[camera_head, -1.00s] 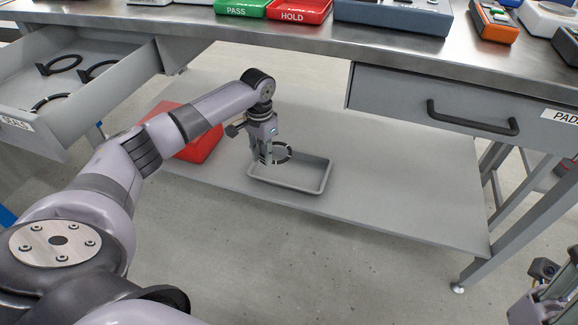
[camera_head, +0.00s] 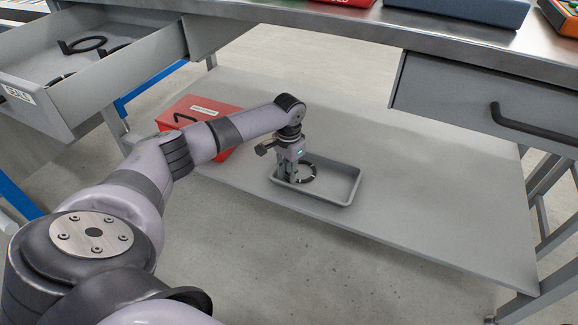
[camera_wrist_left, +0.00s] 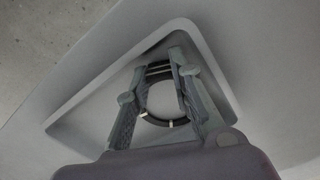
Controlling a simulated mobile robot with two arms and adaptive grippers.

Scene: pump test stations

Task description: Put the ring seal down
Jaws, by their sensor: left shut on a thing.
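The ring seal (camera_head: 313,174) is a black ring with light marks. My left gripper (camera_head: 289,178) points down and is shut on its near side, at the left part of a shallow grey tray (camera_head: 345,197). In the left wrist view the ring seal (camera_wrist_left: 172,122) shows between the fingers of the left gripper (camera_wrist_left: 160,75), with the tray (camera_wrist_left: 205,60) around and beneath it. The ring is low in the tray; I cannot tell whether it touches the tray floor. My right gripper is not in view.
The tray stands on the bench's lower shelf (camera_head: 440,225). A red box (camera_head: 205,110) with a black handle stands left of it, behind my arm. An open drawer (camera_head: 130,75) with several black rings is at upper left. A closed drawer (camera_head: 450,95) hangs at right.

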